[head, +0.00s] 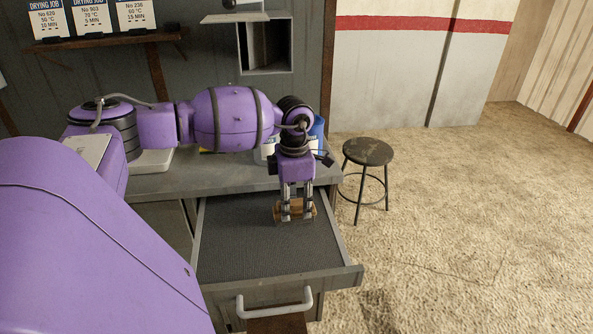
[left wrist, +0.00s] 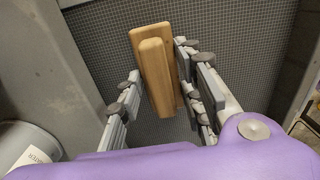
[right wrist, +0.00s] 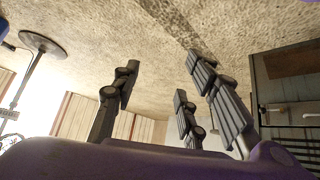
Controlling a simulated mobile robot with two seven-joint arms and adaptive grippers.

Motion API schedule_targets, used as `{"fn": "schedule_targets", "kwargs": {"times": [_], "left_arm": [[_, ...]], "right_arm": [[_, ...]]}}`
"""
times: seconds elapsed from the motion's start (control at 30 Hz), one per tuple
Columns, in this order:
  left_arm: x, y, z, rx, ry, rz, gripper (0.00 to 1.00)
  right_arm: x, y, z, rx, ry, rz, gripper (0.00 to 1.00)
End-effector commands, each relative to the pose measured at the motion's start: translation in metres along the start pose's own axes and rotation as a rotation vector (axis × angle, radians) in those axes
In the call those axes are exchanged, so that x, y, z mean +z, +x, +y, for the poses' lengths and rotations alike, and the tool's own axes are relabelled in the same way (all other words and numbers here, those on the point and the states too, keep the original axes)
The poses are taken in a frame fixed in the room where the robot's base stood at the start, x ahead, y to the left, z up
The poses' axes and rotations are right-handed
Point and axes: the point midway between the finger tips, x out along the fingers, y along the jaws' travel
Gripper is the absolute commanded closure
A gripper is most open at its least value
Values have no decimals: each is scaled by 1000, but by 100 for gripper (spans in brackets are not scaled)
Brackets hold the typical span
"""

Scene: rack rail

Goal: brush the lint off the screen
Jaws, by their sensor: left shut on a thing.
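The screen (head: 245,245) is a dark grey mesh panel lying in a pulled-out drawer-like frame; its mesh also shows in the left wrist view (left wrist: 95,45). I cannot make out separate lint on it. A wooden brush (left wrist: 155,70), a light brown block with a raised grip, is over the mesh. My left gripper (head: 296,210) points down, shut on the brush, over the right part of the screen. Whether the brush touches the mesh is hard to tell. My right gripper (right wrist: 160,85) shows only in the right wrist view, open and empty, away from the screen.
The drawer front has a pale handle (head: 275,303). A grey worktop (head: 225,175) lies behind the screen, with a few containers partly hidden behind my left arm. A round stool (head: 368,152) stands to the right. The floor further right is clear.

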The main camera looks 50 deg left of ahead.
Motion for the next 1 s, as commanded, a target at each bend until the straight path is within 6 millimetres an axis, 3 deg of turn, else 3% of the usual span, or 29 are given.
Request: {"fn": "schedule_targets", "kwargs": {"times": [0.03, 0.07, 0.23, 0.6, 1.0], "left_arm": [[0, -20, 2, 7, -1, -6, 91], [-1, -27, 2, 8, -1, -5, 91], [-5, -40, 3, 4, -4, -5, 91], [-13, -73, 5, 5, -11, -5, 91], [-16, -80, 5, 2, -13, -2, 91]], "right_arm": [[-8, -2, 0, 0, 1, 11, 60], [-11, -3, 0, -1, 1, 15, 60], [-20, -7, 1, 0, 2, 28, 60], [-16, -21, 4, 5, 9, 12, 60], [-24, -22, 3, 5, 12, 25, 60]]}}
